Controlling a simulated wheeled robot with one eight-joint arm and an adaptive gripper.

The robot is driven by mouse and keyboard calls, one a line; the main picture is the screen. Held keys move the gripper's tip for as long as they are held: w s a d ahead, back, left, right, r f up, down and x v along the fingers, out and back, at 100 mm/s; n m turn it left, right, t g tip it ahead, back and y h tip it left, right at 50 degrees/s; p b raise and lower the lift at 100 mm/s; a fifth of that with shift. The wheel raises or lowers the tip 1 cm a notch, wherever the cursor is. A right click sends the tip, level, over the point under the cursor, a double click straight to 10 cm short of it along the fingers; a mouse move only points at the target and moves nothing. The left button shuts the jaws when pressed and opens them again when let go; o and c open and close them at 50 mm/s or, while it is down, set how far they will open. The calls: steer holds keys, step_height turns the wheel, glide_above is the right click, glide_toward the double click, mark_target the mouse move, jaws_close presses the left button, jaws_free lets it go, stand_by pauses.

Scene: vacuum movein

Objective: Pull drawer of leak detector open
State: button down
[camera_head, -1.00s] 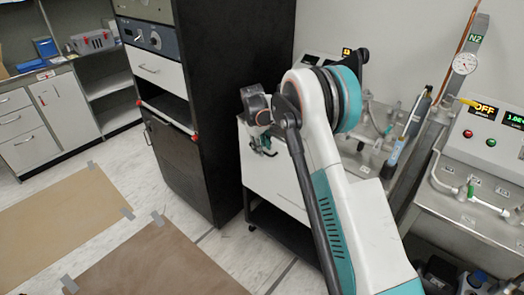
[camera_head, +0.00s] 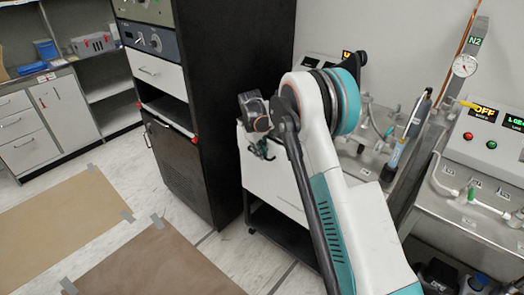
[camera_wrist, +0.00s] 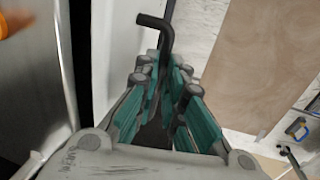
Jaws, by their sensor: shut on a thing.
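The leak detector looks to be the white-fronted cart (camera_head: 272,185) in the middle of the head view, right of the tall black cabinet. My arm hides much of it. My gripper (camera_head: 264,151) is at the upper left of its white front. In the wrist view my gripper's teal fingers (camera_wrist: 165,82) are closed around a thin black bar with a bent end, which looks like the drawer handle (camera_wrist: 157,22). The bar's lower part is hidden between the fingers. I cannot tell from these views whether the drawer stands out from the cart.
The tall black cabinet (camera_head: 235,100) stands close to the left of my gripper. A steel bench with gauges and pipes (camera_head: 470,200) is on the right. Brown mats (camera_head: 155,260) lie on the open floor at front left. White cabinets (camera_head: 55,110) stand at the far left.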

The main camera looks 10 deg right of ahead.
steer(key=s+a, duration=1.1)
steer(key=a, duration=0.4)
steer(key=shift+a+p, duration=0.2)
steer(key=shift+p, duration=0.1)
steer(key=shift+s, duration=0.1)
steer(key=c, duration=1.7)
jaws_free()
steer(key=r, duration=0.4)
steer(key=a+r, duration=0.1)
steer(key=r, duration=0.3)
steer(key=s+r, duration=0.1)
steer(key=r, duration=0.2)
steer(key=shift+s+a+r, duration=0.1)
steer(key=shift+a+r, duration=0.3)
